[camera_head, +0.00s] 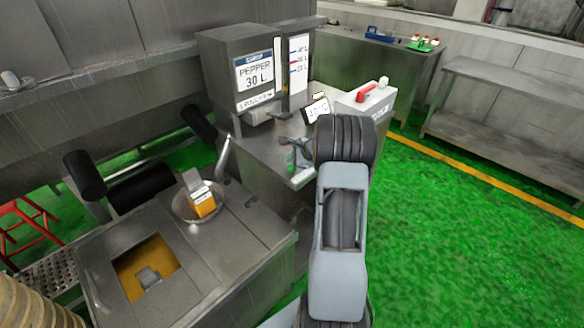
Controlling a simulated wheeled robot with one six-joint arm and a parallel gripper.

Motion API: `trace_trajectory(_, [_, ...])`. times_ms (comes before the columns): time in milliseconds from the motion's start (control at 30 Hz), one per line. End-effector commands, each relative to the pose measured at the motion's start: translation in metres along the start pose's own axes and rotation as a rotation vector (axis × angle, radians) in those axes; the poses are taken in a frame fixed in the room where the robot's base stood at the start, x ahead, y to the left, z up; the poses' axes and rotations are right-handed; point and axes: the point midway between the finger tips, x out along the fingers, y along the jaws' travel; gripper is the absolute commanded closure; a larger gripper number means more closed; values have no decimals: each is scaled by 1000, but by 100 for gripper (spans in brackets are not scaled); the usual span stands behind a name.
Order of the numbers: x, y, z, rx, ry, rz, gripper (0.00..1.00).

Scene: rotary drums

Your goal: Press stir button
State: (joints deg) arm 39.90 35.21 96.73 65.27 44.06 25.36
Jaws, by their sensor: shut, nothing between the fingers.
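My arm reaches up from the bottom of the head view. My gripper (290,141) is at its far end, left of the dark wrist joint, shut and empty over the steel counter (268,158). A small green item (291,160) shows just below it; I cannot tell whether they touch. A small tilted display panel (317,109) stands behind the gripper. No button can be clearly read as the stir button; it may be hidden behind my arm or too small to make out.
A steel dispenser (218,62) marked "PEPPER 30 L" stands behind the counter. A white box (378,106) with a red handle (366,93) is right of the display. At lower left, a steel unit (225,262) holds a bowl (184,208) with an orange packet. Green floor is open at right.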

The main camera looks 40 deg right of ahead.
Motion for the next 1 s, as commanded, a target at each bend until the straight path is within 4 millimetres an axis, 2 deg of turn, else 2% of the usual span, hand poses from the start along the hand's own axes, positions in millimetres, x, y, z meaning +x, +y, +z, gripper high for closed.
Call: trace_trajectory(1000, [6,5,-4,0,0,0,100])
